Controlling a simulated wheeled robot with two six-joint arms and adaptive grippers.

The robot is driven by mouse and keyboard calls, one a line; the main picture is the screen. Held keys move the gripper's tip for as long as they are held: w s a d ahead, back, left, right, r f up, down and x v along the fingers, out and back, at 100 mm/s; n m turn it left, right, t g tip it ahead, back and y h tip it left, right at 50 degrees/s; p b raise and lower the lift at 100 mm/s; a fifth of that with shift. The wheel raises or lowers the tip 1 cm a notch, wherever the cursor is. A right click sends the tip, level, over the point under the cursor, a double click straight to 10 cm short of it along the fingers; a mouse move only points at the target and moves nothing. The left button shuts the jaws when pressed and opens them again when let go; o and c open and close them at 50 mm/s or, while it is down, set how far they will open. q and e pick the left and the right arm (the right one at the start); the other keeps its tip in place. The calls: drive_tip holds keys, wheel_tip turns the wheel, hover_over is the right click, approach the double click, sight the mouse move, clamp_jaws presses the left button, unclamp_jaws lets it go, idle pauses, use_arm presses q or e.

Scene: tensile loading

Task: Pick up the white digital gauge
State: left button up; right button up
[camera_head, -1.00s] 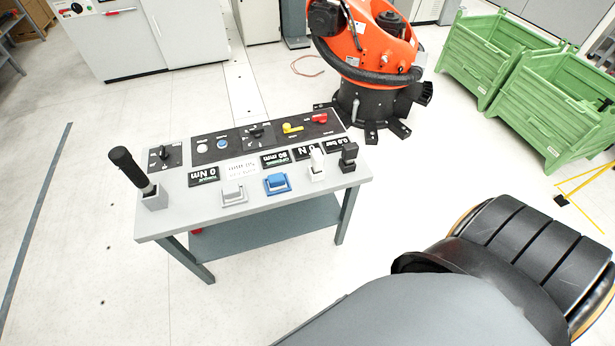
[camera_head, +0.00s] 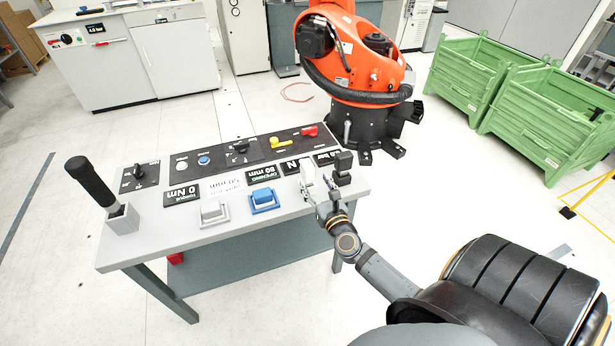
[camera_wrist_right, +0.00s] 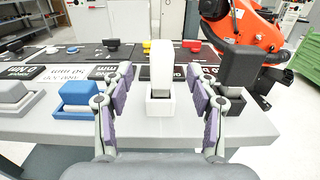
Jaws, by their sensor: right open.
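The white digital gauge (camera_wrist_right: 161,66) stands upright in a small white holder near the front right of the grey table. It is partly hidden by my gripper in the head view, where its white top (camera_head: 308,174) shows. My right gripper (camera_head: 316,193) is at the table's front edge beside it. In the right wrist view my right gripper (camera_wrist_right: 160,115) is open, its purple-padded fingers on either side of the gauge and its holder, apart from it. My left gripper is not in view.
A black device (camera_wrist_right: 242,70) stands in a dark holder just right of the gauge, close to the right finger. A blue block (camera_head: 263,198) and a grey block (camera_head: 214,211) sit to the left. A black-handled tool (camera_head: 92,184) stands at the left corner.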

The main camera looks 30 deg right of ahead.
sight(311, 171)
drive_tip(key=x, duration=0.3)
drive_tip(key=shift+w, duration=0.15)
drive_tip(key=shift+w+d+r, duration=0.15)
drive_tip(key=shift+w, duration=0.25)
drive_tip(key=x, duration=0.4)
drive_tip(key=shift+w+d+p, duration=0.15)
drive_tip(key=shift+p, duration=0.2)
drive_tip(key=shift+c, duration=0.9)
drive_tip(key=c, duration=1)
clamp_jaws()
drive_tip(key=shift+r, duration=0.15)
